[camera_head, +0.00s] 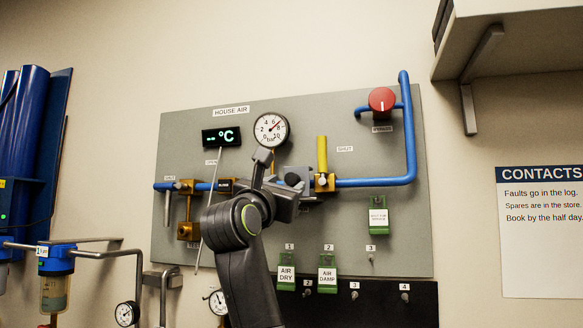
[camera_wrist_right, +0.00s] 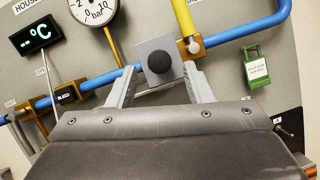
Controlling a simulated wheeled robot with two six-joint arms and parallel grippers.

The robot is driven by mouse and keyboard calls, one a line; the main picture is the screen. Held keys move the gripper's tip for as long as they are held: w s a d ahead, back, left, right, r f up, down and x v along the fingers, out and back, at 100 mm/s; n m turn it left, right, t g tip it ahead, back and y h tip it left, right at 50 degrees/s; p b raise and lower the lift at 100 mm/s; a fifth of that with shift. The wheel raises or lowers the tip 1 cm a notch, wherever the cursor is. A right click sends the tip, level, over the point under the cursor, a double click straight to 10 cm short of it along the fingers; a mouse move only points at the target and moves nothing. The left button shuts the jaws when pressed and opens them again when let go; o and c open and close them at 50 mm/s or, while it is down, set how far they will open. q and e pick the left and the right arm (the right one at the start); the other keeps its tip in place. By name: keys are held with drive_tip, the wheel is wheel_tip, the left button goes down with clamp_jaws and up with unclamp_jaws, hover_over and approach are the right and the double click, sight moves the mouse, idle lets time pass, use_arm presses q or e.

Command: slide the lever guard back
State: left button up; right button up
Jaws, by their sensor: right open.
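The lever guard, a grey square block with a round black knob, sits on the blue pipe line left of the yellow lever. It shows in the head view (camera_head: 303,174), partly hidden by my gripper, and in the wrist view (camera_wrist_right: 149,48). The yellow lever (camera_head: 322,152) stands upright on a brass valve; its lower part shows in the wrist view (camera_wrist_right: 184,18). My right gripper (camera_head: 289,184) is in front of the guard. In the wrist view its open fingers (camera_wrist_right: 160,84) flank the knob left and right; I cannot tell whether they touch the guard. My left gripper is not in view.
The grey panel (camera_head: 400,235) also carries a pressure gauge (camera_head: 270,130), a °C display (camera_head: 221,136), a red knob (camera_head: 382,100) and a blue pipe (camera_head: 411,130). Green tags (camera_head: 327,274) hang below. A shelf bracket (camera_head: 480,55) projects at the upper right.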

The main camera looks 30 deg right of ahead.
sight(290, 181)
drive_tip(key=shift+p+x, duration=0.85)
drive_tip(key=shift+x, duration=1.4)
clamp_jaws()
